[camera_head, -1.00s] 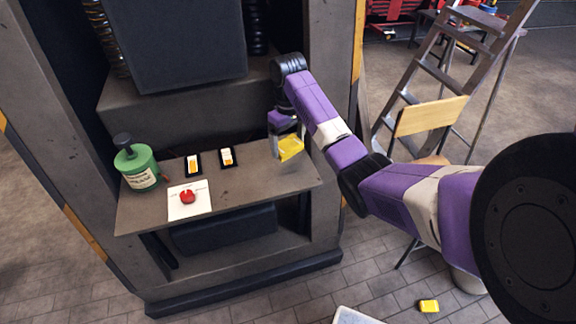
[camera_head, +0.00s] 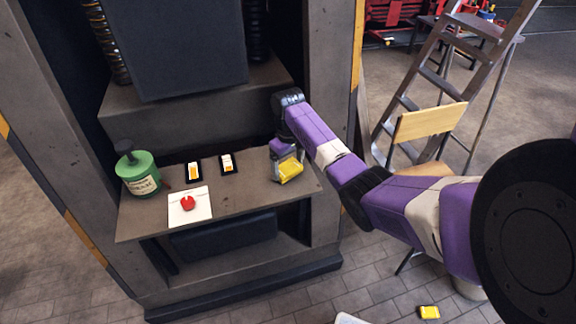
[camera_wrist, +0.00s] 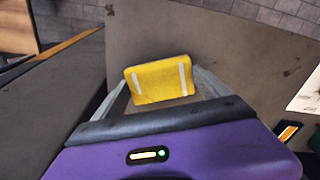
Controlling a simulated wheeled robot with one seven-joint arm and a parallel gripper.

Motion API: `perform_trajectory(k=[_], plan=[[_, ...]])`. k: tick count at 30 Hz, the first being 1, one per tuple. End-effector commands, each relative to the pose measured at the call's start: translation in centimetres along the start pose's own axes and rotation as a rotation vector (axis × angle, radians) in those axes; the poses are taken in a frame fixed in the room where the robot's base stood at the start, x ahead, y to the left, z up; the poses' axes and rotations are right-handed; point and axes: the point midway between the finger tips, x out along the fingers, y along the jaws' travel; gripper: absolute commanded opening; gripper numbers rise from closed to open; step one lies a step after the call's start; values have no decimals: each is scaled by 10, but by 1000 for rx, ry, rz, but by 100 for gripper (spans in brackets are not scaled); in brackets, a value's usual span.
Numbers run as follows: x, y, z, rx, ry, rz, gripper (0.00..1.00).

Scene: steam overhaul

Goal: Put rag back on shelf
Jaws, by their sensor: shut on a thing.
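The rag (camera_head: 291,171) is a yellow folded cloth with pale stripes, also seen in the wrist view (camera_wrist: 160,80). My gripper (camera_head: 286,167) is shut on it, with one finger at each side of the cloth in the wrist view. The rag is at the right end of the grey shelf (camera_head: 250,195), low over its surface; I cannot tell whether it touches.
A green bottle (camera_head: 138,174) stands at the shelf's left end. Two small switches (camera_head: 194,171) and a white plate with a red knob (camera_head: 188,204) are left of the rag. Another yellow cloth (camera_head: 430,312) lies on the floor. A wooden chair (camera_head: 430,121) and ladder (camera_head: 440,80) stand right.

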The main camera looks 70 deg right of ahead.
Motion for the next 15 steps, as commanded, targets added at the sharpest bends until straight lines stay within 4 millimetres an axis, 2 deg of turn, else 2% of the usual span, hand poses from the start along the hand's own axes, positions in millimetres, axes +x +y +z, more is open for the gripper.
perform_trajectory(k=[1,2,3,11,15], plan=[[2,0,0,0,0,-1,42],[1,0,0,0,0,0,91],[1,0,0,0,0,0,99],[0,0,0,0,0,0,100],[-10,0,-1,-1,3,1,100]])
